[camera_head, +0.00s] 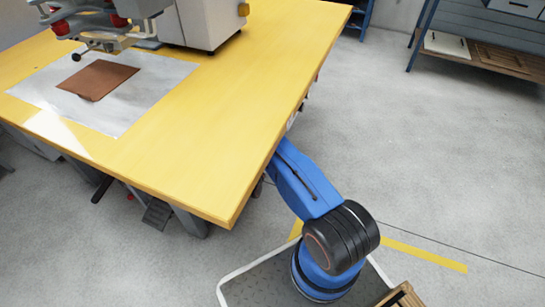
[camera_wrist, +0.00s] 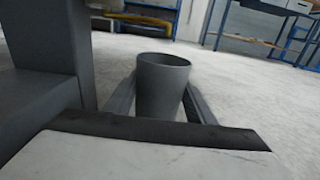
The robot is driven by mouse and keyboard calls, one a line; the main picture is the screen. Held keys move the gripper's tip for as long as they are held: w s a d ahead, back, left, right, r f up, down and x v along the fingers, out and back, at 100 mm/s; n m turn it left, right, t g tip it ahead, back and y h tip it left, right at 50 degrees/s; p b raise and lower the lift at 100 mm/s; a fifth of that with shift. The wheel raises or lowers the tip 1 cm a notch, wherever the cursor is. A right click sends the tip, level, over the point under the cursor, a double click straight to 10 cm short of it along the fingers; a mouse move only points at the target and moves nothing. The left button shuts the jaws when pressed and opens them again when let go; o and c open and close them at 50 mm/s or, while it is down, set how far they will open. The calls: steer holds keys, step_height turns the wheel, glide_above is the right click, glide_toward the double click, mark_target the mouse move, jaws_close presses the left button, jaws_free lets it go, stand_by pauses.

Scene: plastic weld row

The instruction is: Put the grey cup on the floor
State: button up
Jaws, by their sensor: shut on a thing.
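The grey cup (camera_wrist: 163,78) stands upright in the middle of the wrist view, with its open rim up. My gripper (camera_wrist: 161,100) is shut on it, with one finger on each side of the cup. The camera sits low, with the pale grey floor (camera_wrist: 245,95) behind and to the right of the cup. The cup's base is hidden behind my gripper's body, so I cannot tell whether it touches the floor. In the head view my arm reaches down beside the yellow table, and the gripper and cup are hidden.
The yellow table (camera_head: 215,115) carries a machine (camera_head: 208,20) and a brown sheet (camera_head: 98,80). A dark grey upright structure (camera_wrist: 50,60) stands close at the left of the wrist view. Open floor (camera_head: 420,150) lies right of the table. A blue-framed shelf (camera_head: 475,50) stands farther back.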

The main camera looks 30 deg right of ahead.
steer(key=shift+x, duration=0.85)
steer(key=shift+w+d+f, duration=0.1)
steer(key=shift+d+f, duration=0.05)
steer(key=shift+f, duration=0.7)
steer(key=shift+w+d+f, duration=0.1)
steer(key=shift+d+f, duration=0.05)
steer(key=shift+f, duration=0.75)
steer(key=o, duration=1.1)
steer(key=shift+f, duration=0.1)
steer(key=shift+s+a, duration=0.1)
steer(key=shift+a, duration=0.15)
steer(key=v, duration=1.1)
steer(key=shift+s+a, duration=0.15)
steer(key=shift+s, duration=0.1)
